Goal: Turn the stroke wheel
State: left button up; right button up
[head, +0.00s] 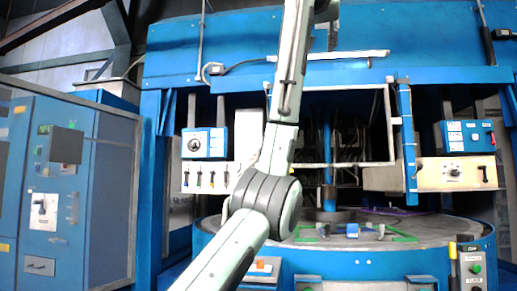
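I cannot make out a clear stroke wheel. A small round dial (194,144) sits on a blue-framed white box left of my arm. A round knob (453,171) sits on a cream panel at the right. My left arm rises from the bottom, bends at a grey elbow and runs up past the top edge, hiding part of the machine behind it. A small grey part at the top, which may be my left gripper (333,38), hangs beside the arm; its fingers cannot be made out. My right gripper is not in view.
A blue press frame (410,140) fills the back. A round table (440,230) with blue and green parts stands low at centre right. Blue cabinets (60,190) stand at the left. A control box (476,268) with a green button is at the lower right.

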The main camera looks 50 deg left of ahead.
aim_at(192, 144)
jog(key=z, duration=3.6)
jog(key=j+z, duration=0.1)
jog(key=z, duration=0.35)
jog(key=k+z, duration=0.15)
jog(key=z, duration=0.3)
jog(key=k+z, duration=0.1)
jog(key=z, duration=0.35)
jog(key=k+u, duration=0.4)
jog(key=k+j+u, duration=0.15)
jog(key=k+u, duration=0.3)
jog(key=k+l+u, duration=0.1)
jog(key=k+u, duration=0.35)
jog(key=k+j+u, duration=0.15)
jog(key=k+u, duration=0.6)
jog(key=k, duration=0.65)
jog(key=k+z, duration=0.3)
jog(key=k, duration=0.45)
jog(key=k+l+z, duration=0.1)
jog(key=k+z, duration=0.35)
jog(key=k, duration=0.5)
